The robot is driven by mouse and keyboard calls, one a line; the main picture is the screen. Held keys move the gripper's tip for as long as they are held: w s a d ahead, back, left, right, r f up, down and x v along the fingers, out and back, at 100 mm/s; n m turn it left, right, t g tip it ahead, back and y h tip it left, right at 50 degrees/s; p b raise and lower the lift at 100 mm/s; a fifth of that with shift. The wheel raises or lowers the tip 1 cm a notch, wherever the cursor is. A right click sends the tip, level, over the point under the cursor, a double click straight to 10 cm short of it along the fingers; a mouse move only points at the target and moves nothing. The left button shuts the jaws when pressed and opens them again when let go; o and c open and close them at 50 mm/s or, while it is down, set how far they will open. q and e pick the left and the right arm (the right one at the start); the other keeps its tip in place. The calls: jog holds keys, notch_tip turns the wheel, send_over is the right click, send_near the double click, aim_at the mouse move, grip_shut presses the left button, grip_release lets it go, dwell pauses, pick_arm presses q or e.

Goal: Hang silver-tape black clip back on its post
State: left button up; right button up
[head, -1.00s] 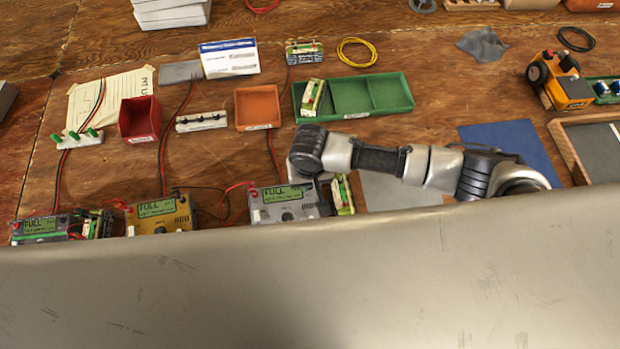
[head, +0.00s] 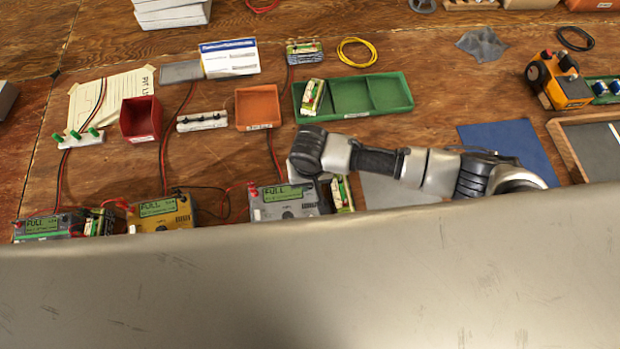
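A white strip with black posts or clips (head: 202,121) lies left of the orange tray. Another white strip with green clips (head: 77,138) lies at the far left. I cannot make out silver tape on any black clip. A black lead (head: 212,188) loops between the yellow charger (head: 160,212) and the silver charger (head: 284,202). My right arm comes in from the right, its wrist above the right part of the silver charger. The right gripper's fingers are hidden beneath the wrist, so its grip cannot be seen. My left gripper is not in view.
A red bin (head: 140,119), an orange tray (head: 258,107) and a green divided tray (head: 353,97) stand behind the chargers. A green-edged charger (head: 45,227) is at the left. My pale body covers the foreground. Bare wood lies right of the green tray.

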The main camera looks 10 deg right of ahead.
jog(key=shift+p, duration=0.4)
dwell(0.4)
jog(key=o, duration=0.8)
jog(key=shift+o, duration=1)
notch_tip(320, 180, up, 7)
jog(key=p, duration=0.8)
jog(key=shift+r+p, duration=0.2)
jog(key=shift+p, duration=0.15)
